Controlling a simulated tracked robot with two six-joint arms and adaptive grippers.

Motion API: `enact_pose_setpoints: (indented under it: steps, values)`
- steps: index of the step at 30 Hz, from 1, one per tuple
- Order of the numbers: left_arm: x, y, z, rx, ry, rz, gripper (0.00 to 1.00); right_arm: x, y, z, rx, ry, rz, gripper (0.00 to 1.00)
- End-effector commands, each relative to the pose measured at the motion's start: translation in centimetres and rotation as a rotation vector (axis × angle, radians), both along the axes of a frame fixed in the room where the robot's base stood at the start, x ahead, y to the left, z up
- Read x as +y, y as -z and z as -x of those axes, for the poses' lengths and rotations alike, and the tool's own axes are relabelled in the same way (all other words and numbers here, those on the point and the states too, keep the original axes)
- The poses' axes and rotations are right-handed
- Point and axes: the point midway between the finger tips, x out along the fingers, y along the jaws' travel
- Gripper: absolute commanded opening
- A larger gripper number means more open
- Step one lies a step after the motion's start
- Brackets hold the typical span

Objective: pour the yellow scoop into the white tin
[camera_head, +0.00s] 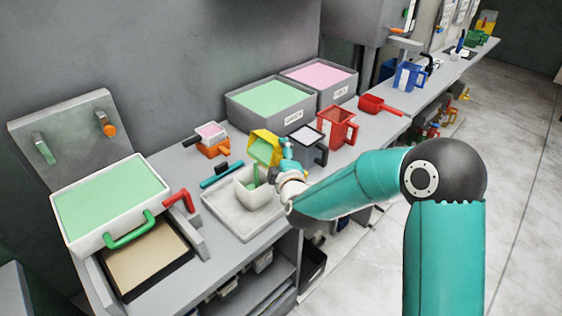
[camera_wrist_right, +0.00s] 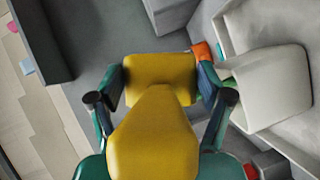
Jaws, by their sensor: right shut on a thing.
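The yellow scoop (camera_head: 264,143) is held tilted above the white tin (camera_head: 248,197), with green material in its bowl. A narrow green strip (camera_head: 256,173) shows between the scoop and the tin's mouth, and green shows inside the tin. My right gripper (camera_head: 286,155) is shut on the scoop. In the right wrist view the yellow scoop (camera_wrist_right: 153,140) lies between the fingers of the gripper (camera_wrist_right: 163,84), and the white tin (camera_wrist_right: 268,88) is to the right. My left gripper is not in view.
The tin stands in a pale tray (camera_head: 222,214) on the grey bench. Bins of green (camera_head: 270,98) and pink foam (camera_head: 318,76) stand behind. A red jug (camera_head: 338,128) is to the right. A press with a green-filled box (camera_head: 110,203) is at the left.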

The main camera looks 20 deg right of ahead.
Motion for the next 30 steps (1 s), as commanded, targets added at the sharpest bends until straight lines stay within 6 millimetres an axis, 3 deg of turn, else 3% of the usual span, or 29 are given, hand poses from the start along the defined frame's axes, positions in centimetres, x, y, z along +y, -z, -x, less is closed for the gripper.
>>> enact_pose_setpoints:
  steps: [30]
  values:
    - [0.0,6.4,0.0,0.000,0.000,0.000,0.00,0.9,0.6,0.4,-0.124,0.000,0.335,0.12]
